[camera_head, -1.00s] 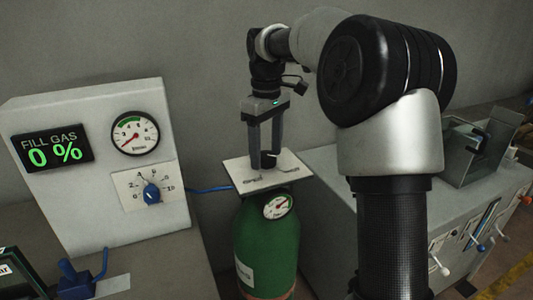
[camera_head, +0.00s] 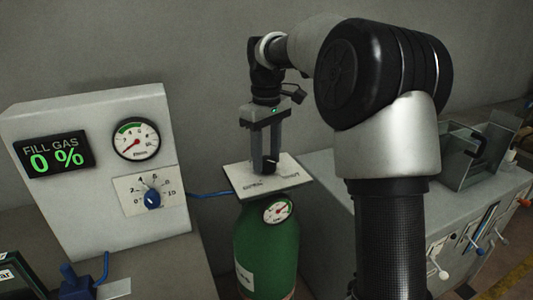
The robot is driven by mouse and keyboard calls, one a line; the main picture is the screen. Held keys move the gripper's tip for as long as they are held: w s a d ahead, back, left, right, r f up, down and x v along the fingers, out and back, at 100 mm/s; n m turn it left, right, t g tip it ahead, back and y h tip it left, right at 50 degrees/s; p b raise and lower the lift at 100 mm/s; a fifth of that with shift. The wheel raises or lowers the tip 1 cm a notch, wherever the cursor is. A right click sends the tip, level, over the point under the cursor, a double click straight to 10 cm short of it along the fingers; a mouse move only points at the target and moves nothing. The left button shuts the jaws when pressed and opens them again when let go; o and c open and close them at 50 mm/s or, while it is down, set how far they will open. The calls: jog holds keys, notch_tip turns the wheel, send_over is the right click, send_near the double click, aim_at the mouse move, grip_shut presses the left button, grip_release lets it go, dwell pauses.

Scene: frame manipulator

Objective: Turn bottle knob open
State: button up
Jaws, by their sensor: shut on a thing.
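The green gas bottle (camera_head: 262,250) stands upright between the grey control panel and the grey cabinet. A white plate (camera_head: 243,182) with OPEN and SHUT lettering lies on its top, and a round gauge (camera_head: 278,210) sits on its shoulder. My gripper (camera_head: 264,166) points straight down over the plate. Its two fingers are shut on the small dark bottle knob (camera_head: 270,165), which is mostly hidden between the fingertips.
The control panel (camera_head: 75,210) at left has a display (camera_head: 54,157) reading FILL GAS 0 %, a round gauge (camera_head: 136,139) and a blue knob (camera_head: 152,200). A blue hose (camera_head: 208,194) runs toward the bottle. The cabinet (camera_head: 400,220) with levers is close at right.

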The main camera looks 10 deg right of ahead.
aim_at(266, 160)
jog(key=m+p, duration=0.2)
jog(key=m, duration=0.1)
jog(key=m+p, duration=0.1)
jog(key=shift+r, duration=0.25)
jog(key=m+p, duration=0.2)
jog(key=m, duration=0.3)
jog(key=shift+a+p, duration=0.1)
jog(key=shift+p, duration=0.2)
jog(key=m+p, duration=0.2)
jog(key=m, duration=0.2)
jog(key=shift+f, duration=0.1)
jog(key=shift+m+p, duration=0.5)
jog(key=shift+m, duration=1.3)
jog(key=shift+f, duration=0.1)
jog(key=o, duration=1.1)
notch_tip(266, 160, up, 17)
jog(key=shift+r+p, duration=0.2)
jog(key=shift+p, duration=0.55)
